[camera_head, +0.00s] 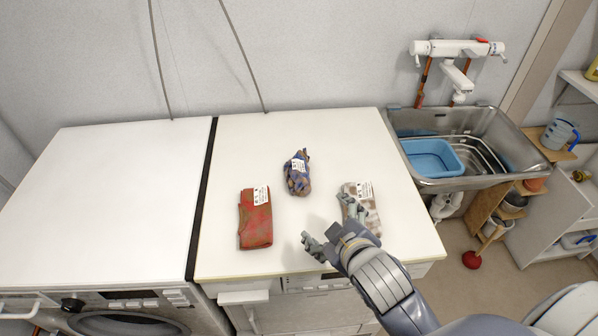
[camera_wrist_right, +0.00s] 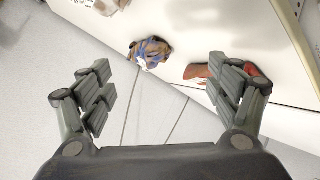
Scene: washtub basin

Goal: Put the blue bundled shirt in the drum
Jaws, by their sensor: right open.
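The blue bundled shirt (camera_head: 298,173), crumpled with brown patches and a white label, lies on the white top of the right-hand machine, behind the other two cloths. It also shows in the right wrist view (camera_wrist_right: 151,52), between and beyond the fingers. My right gripper (camera_head: 326,219) is open and empty above the front of this top, nearer the front than the shirt and apart from it. The drum is hidden; a round door (camera_head: 130,325) shows partly at the bottom of the left machine's front. My left gripper is not in view.
A red folded cloth (camera_head: 256,228) lies left of my right gripper; a beige patterned cloth (camera_head: 368,222) lies close behind it, partly covered. The left machine top (camera_head: 110,190) is bare. A metal sink (camera_head: 480,122) with a blue basin (camera_head: 432,158) stands at right.

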